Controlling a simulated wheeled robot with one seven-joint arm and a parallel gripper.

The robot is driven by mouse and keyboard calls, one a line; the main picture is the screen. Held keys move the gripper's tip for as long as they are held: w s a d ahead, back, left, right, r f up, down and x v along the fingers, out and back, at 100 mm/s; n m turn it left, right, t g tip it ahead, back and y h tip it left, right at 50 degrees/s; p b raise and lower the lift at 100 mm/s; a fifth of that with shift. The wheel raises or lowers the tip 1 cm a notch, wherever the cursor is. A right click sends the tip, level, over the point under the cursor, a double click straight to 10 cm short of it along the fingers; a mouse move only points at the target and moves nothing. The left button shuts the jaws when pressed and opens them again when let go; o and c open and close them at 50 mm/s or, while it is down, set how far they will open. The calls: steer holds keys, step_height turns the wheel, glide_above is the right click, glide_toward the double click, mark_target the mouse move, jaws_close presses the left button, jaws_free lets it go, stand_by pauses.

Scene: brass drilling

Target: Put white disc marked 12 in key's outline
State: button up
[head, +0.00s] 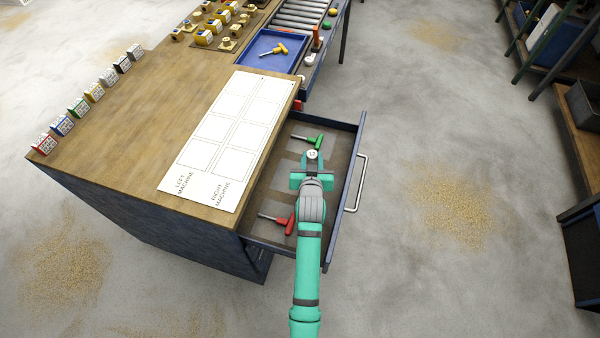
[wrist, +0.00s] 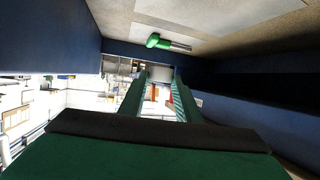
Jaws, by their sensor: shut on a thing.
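My gripper (head: 312,162) is over the open drawer (head: 357,150), shut on a small white disc (head: 312,154) with a dark mark that looks like 12. In the wrist view, the disc (wrist: 160,74) shows pale between the fingertips. A green-handled key (head: 315,139) lies in the drawer just beyond the disc; it also shows in the wrist view (wrist: 158,42). A red-handled key (head: 283,221) lies in the near part of the drawer. Paler grey patches (head: 284,172) mark the drawer floor between them, partly hidden by my arm. A yellow-handled key (head: 276,49) lies in the blue tray (head: 255,63).
A white sheet (head: 228,135) with empty boxes labelled left machine and right machine lies on the wooden bench (head: 130,125). Several coloured blocks (head: 78,107) stand along its left edge. A roller conveyor (head: 300,15) is behind. The drawer's front wall and handle (head: 357,183) are right of my arm.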

steer(key=a+f, duration=0.2)
steer(key=f, duration=0.1)
steer(key=a+f, duration=0.1)
steer(key=f, duration=0.1)
steer(key=shift+a+f, duration=0.1)
steer(key=shift+a, duration=0.2)
steer(key=shift+a+f, duration=0.15)
steer(key=shift+f, duration=1.55)
steer(key=shift+f, duration=0.15)
steer(key=o, duration=1)
steer(key=v, duration=0.7)
steer(key=shift+s+r, duration=0.15)
steer(key=shift+r, duration=0.15)
